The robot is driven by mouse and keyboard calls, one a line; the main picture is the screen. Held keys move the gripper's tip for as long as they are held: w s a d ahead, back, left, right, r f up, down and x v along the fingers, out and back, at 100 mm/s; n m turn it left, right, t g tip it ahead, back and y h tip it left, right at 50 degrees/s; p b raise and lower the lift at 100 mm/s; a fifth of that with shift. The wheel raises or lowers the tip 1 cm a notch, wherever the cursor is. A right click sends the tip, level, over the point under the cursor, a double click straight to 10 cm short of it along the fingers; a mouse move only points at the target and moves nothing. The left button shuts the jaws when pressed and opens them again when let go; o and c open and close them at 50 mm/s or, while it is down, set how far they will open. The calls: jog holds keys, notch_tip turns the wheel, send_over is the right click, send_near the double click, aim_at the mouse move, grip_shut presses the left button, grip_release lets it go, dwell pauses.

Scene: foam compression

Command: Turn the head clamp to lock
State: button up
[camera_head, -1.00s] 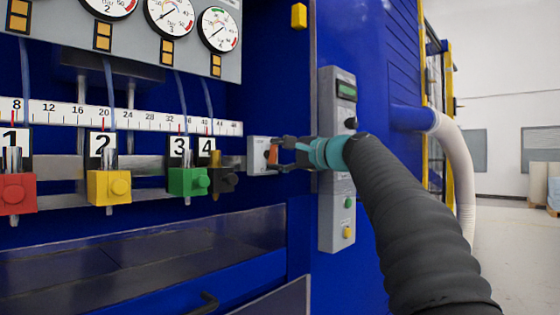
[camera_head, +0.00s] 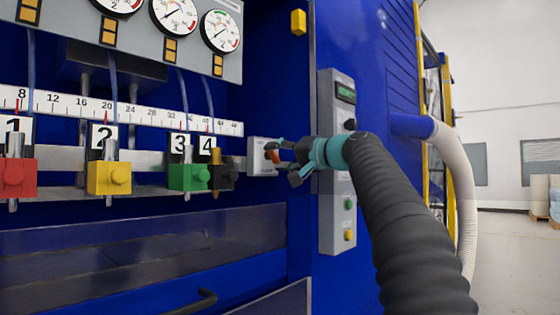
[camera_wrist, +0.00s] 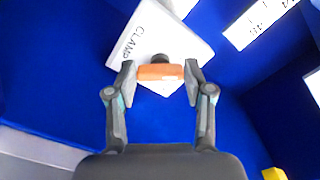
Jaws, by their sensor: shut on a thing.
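The head clamp is a light grey box (camera_head: 258,166) labelled CLAMP, fixed to the blue machine right of the numbered blocks. It also shows in the wrist view (camera_wrist: 180,38), where it looks tilted relative to my gripper. Its orange handle (camera_wrist: 160,72) sits on a dark round hub. My gripper (camera_wrist: 160,78) is shut on the handle, one finger at each end of it. In the head view the handle (camera_head: 271,151) is partly hidden by my gripper (camera_head: 277,155), whose fingers are at a slant.
A grey control panel (camera_head: 337,215) with green and yellow buttons stands just right of the clamp, behind my arm. Left are a ruler strip (camera_head: 65,103) and red, yellow, green (camera_head: 187,177) and black blocks. A yellow block (camera_head: 298,22) is above.

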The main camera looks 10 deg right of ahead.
jog(key=shift+n, duration=0.5)
jog(key=o, duration=1.2)
jog(key=shift+c, duration=0.2)
jog(key=v, duration=1.2)
